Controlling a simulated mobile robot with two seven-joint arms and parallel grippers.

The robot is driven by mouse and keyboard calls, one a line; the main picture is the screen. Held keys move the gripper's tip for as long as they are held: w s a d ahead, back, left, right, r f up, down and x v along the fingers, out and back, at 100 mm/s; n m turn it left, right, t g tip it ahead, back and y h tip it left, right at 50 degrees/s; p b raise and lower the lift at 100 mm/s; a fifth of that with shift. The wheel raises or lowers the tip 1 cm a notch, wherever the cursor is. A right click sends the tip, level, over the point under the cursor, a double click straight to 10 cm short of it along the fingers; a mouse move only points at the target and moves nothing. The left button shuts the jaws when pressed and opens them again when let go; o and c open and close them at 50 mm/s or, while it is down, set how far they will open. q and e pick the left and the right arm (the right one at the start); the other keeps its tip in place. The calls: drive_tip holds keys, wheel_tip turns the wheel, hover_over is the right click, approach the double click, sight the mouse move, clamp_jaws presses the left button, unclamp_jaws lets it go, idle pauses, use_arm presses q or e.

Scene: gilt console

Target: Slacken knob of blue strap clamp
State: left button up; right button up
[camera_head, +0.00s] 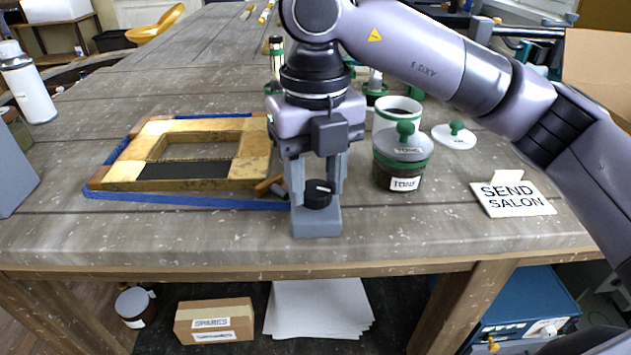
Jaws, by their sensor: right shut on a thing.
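A blue strap (210,202) runs around a gilt frame (255,163) lying flat on the workbench, left of centre. The strap's front run ends at a grey clamp block (316,223) near the front edge. A black knob (318,200) with a white mark sits on this block. My right gripper (319,188) points down over the block, its two fingers either side of the knob and shut on it. The fingers and gripper body hide part of the knob and the frame's right corner. My left gripper is not in view.
A loose lid (454,135) and a "SEND SALON" sign (512,197) lie farther right. A spray can (27,85) stands far left. The bench's front left is clear.

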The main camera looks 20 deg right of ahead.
drive_tip(key=shift+n, duration=0.9)
drive_tip(key=n+b, duration=0.1)
drive_tip(key=n, duration=0.2)
drive_tip(key=shift+n, duration=0.4)
drive_tip(key=n, duration=0.5)
drive_tip(key=shift+b, duration=0.35)
drive_tip(key=n, duration=0.6)
drive_tip(key=shift+n, duration=0.4)
drive_tip(key=n, duration=0.4)
drive_tip(key=shift+r+n, duration=0.1)
drive_tip(key=shift+n, duration=0.3)
drive_tip(key=o, duration=1.1)
drive_tip(key=shift+c, duration=0.2)
